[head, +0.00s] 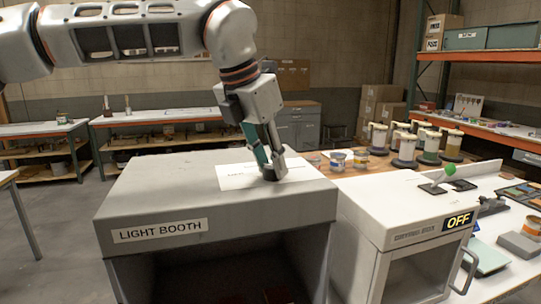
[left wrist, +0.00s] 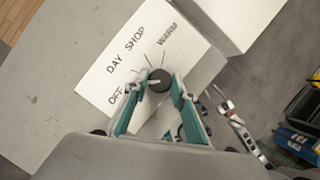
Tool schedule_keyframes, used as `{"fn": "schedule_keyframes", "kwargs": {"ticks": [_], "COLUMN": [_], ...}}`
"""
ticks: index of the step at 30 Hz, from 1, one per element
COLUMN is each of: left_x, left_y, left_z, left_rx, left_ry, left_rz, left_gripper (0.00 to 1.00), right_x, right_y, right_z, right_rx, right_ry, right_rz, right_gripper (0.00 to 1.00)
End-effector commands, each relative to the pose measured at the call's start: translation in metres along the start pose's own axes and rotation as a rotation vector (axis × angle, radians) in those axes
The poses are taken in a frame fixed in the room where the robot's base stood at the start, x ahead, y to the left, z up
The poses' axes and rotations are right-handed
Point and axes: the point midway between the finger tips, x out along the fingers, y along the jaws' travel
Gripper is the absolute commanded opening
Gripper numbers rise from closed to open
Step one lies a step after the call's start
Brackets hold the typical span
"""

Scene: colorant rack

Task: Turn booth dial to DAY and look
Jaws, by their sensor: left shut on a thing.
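The grey light booth (head: 150,190) stands in the foreground, with a "LIGHT BOOTH" label on its front. Its open interior is dark. On its top is a white label plate (head: 232,180), which the left wrist view (left wrist: 100,82) shows marked OFF, DAY, SHOP and WARM. The black dial (left wrist: 159,79) sits at the plate's edge. A pale mark on the dial seems to point toward the OFF side. My left gripper (head: 268,170) reaches down from above and is shut on the dial, one finger on each side. My right gripper is out of view.
A white cabinet (head: 390,215) with an OFF display stands right of the booth. A white bench (head: 500,240) with tools lies at right. Grey floor (head: 55,220) is open at left.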

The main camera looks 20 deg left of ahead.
Motion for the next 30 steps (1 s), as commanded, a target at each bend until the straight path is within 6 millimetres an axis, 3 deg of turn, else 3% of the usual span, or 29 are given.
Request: {"fn": "schedule_keyframes", "kwargs": {"ticks": [11,30], "left_x": [0.001,0.002], "left_y": [0.002,0.002], "left_z": [-0.001,-0.001], "left_rx": [0.256,0.396], "left_ry": [0.004,0.004], "left_rz": [-0.11,-0.165], "left_gripper": [0.04,0.04], "right_x": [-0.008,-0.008], "right_y": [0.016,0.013], "right_z": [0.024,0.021], "right_rx": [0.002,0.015], "right_ry": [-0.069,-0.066], "right_rz": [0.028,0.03], "right_gripper": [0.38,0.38]}}
